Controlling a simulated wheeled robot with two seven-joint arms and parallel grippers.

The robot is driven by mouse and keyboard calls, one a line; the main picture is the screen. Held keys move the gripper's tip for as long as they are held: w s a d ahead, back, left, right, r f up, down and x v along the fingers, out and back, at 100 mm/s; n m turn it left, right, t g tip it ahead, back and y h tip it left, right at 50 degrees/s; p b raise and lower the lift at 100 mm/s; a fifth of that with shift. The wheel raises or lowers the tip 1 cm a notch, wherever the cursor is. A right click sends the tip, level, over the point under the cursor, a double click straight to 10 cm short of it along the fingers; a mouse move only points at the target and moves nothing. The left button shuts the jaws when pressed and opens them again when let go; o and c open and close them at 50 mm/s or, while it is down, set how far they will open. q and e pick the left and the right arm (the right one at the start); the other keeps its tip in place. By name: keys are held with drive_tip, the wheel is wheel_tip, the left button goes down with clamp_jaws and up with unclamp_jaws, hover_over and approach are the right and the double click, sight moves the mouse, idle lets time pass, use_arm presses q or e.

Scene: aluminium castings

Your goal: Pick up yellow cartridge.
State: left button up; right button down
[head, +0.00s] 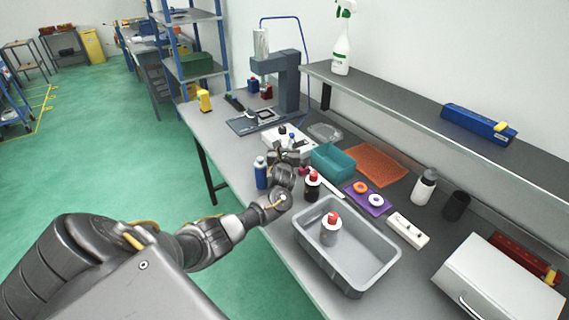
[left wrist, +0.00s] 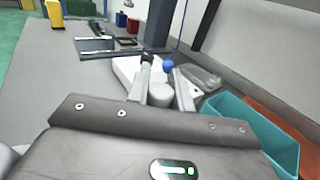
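An upright yellow object (head: 204,100) stands at the far left end of the bench; I take it to be the yellow cartridge, though it is too small to tell its details. My right gripper is in neither view.
A white box with knobs (head: 290,139), a blue bottle (head: 261,173) and a teal bin (head: 333,162) are close around the left gripper. A grey press (head: 287,80) stands at the back. A grey tray (head: 365,263) is nearer. Bare bench lies left of the press.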

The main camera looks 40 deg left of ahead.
use_arm(q)
clamp_jaws()
drive_tip(key=shift+r, duration=0.1)
